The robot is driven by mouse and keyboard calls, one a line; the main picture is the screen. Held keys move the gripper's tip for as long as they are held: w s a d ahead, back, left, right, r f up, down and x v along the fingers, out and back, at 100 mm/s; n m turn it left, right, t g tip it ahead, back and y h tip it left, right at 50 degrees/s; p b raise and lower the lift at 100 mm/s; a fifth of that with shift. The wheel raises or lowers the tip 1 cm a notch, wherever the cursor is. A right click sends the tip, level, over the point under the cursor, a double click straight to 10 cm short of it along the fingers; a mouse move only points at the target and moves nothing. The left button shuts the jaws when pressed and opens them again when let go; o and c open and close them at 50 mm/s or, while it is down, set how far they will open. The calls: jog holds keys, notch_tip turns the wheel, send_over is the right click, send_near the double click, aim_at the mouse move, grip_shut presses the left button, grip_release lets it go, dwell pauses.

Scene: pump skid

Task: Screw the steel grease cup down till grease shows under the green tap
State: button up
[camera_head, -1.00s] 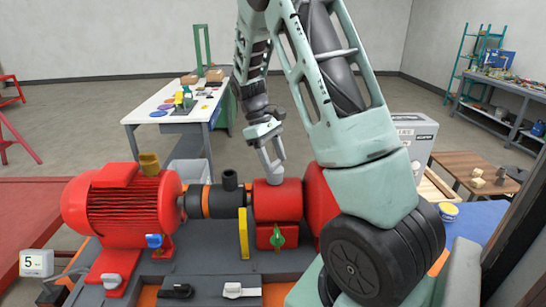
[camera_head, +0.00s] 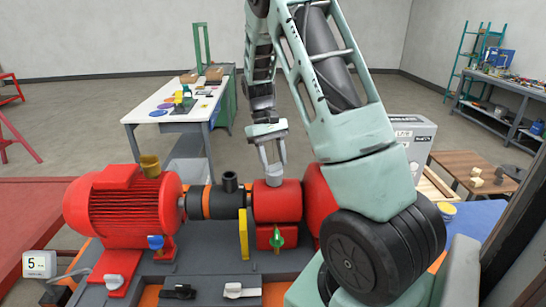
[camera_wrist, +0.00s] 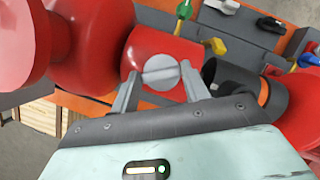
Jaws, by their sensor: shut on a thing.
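The steel grease cup shows in the wrist view as a round grey cap (camera_wrist: 161,77) with a bar across it, on top of the red bearing housing (camera_head: 277,201). My gripper (camera_head: 272,180) points down at the housing top and is shut on the cup, one finger on each side. In the head view the fingers mostly hide the cup. The green tap (camera_head: 277,239) is on the front of the red block below the housing; part of it shows in the wrist view (camera_wrist: 184,9). I cannot make out any grease under it.
The red motor (camera_head: 125,210) with a brass cup (camera_head: 149,165) stands left. A black coupling (camera_head: 220,200) with a black cup (camera_head: 230,182) and a yellow upright plate (camera_head: 243,234) are beside the housing. Blue (camera_head: 155,242), black (camera_head: 178,291) and white (camera_head: 240,291) handles sit lower.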

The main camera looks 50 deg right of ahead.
jog(key=shift+d+m+t+y, duration=0.15)
jog(key=shift+m+t+y, duration=0.45)
jog(key=shift+m, duration=1.3)
jog(key=o, duration=1)
jog(key=b+v, duration=0.3)
jog(key=v, duration=1.4)
jog(key=shift+w+d+r, duration=0.15)
jog(key=shift+w+d, duration=0.05)
jog(key=shift+w, duration=0.05)
